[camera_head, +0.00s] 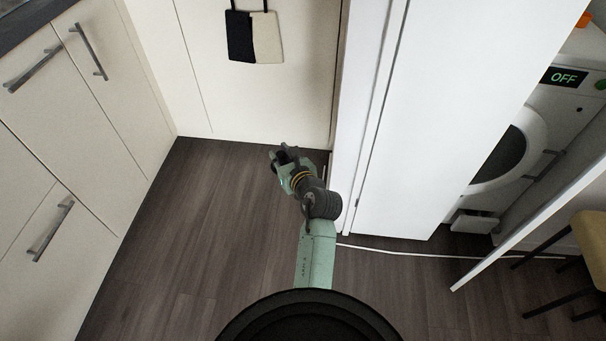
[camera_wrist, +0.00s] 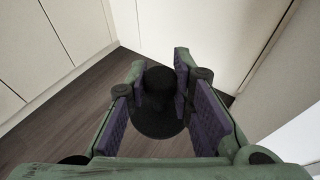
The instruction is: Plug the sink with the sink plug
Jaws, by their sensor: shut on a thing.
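My gripper (camera_head: 284,158) is in the middle of the head view, held out over the dark wood floor. In the wrist view my gripper (camera_wrist: 160,88) is shut on a round black object, the sink plug (camera_wrist: 158,118), with a knob between the purple-padded fingers and a wider disc below. In the head view the plug is too small and dark to tell from the fingers. No sink shows in either view.
Cream cabinets with grey handles (camera_head: 46,242) stand at left, under a dark worktop edge (camera_head: 28,22). A white panel (camera_head: 440,110) stands close at right. Beyond it are a washing machine (camera_head: 530,140), a white cable (camera_head: 420,254) and a stool (camera_head: 590,245). The floor (camera_head: 190,240) at left is clear.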

